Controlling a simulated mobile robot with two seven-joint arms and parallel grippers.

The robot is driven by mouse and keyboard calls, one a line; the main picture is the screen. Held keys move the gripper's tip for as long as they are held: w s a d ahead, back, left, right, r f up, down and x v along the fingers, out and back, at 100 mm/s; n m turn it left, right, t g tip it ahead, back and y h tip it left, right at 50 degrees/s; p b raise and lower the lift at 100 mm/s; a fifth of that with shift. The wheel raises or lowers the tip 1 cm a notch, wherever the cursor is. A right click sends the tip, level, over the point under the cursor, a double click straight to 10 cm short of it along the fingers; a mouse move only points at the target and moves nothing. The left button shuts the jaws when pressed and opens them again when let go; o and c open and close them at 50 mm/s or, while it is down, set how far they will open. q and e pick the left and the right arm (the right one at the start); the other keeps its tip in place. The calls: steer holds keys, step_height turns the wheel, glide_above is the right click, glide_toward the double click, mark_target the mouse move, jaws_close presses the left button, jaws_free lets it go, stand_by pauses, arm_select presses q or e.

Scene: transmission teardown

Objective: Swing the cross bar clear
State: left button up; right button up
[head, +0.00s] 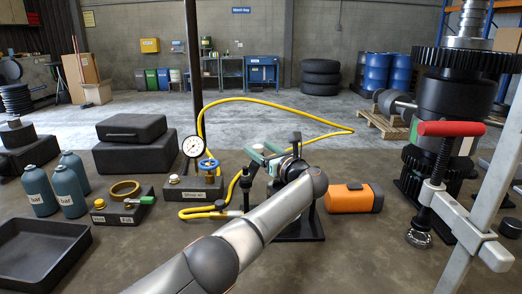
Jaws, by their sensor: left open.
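At the right, a light grey bar (456,222) runs from a slanted grey post (486,205) to a black screw clamp; it looks like the cross bar, but I cannot be sure. The black gear stack (450,98) stands behind. My left gripper (264,161) is open in the middle of the view, well left of the bar and apart from it. My wrist partly hides its fingers and the teal part there. My right gripper is out of view.
An orange case (353,198) lies between my left arm and the gear stack. A yellow hose (270,101) loops behind my gripper. A pressure gauge (193,147), teal bottles (73,176) and a black tray (38,249) stand left. The front floor between arm and post is clear.

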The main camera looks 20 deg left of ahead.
arm_select(q)
steer(key=v, duration=1.1)
steer(key=shift+d, duration=0.15)
steer(key=shift+s+d, duration=0.4)
steer(key=shift+d, duration=0.1)
steer(key=shift+c, duration=0.3)
